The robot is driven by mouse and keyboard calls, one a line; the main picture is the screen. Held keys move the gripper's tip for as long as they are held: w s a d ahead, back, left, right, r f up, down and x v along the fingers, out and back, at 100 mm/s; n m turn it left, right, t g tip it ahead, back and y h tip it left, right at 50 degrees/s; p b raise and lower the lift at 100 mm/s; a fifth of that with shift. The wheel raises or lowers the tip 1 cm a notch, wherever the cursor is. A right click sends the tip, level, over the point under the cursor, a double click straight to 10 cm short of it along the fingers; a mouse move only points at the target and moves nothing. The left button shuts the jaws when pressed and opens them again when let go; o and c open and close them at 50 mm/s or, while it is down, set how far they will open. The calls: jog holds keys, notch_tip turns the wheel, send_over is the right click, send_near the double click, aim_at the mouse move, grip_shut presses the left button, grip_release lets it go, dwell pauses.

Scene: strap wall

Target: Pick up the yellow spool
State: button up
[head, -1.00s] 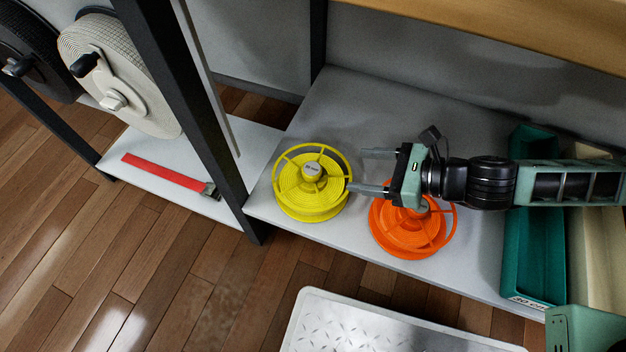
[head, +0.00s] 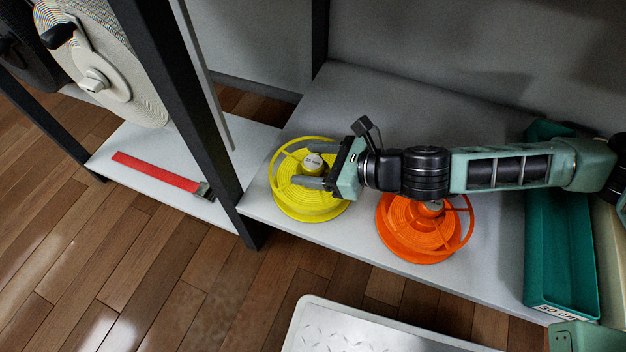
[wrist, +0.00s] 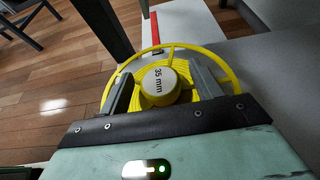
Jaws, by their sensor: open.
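The yellow spool (head: 310,205) lies flat on the grey shelf (head: 400,110), next to the black post. In the wrist view the yellow spool (wrist: 190,97) shows its pale hub (wrist: 161,84), marked "35 mm". My gripper (head: 298,171) is open and reaches over the spool from the right. In the wrist view its two fingers (wrist: 162,88) stand on either side of the hub, with gaps between them and the hub. I cannot tell whether the fingertips touch the spool. Part of the spool's right side is hidden by my gripper.
An orange spool (head: 420,240) lies under my arm, right of the yellow one. A teal bin (head: 560,255) stands farther right. A black post (head: 185,110) rises just left. A red strap (head: 155,171) lies on the lower left shelf. A metal plate (head: 370,335) is in front.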

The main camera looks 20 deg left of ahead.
jog(key=shift+r, duration=0.1)
grip_shut()
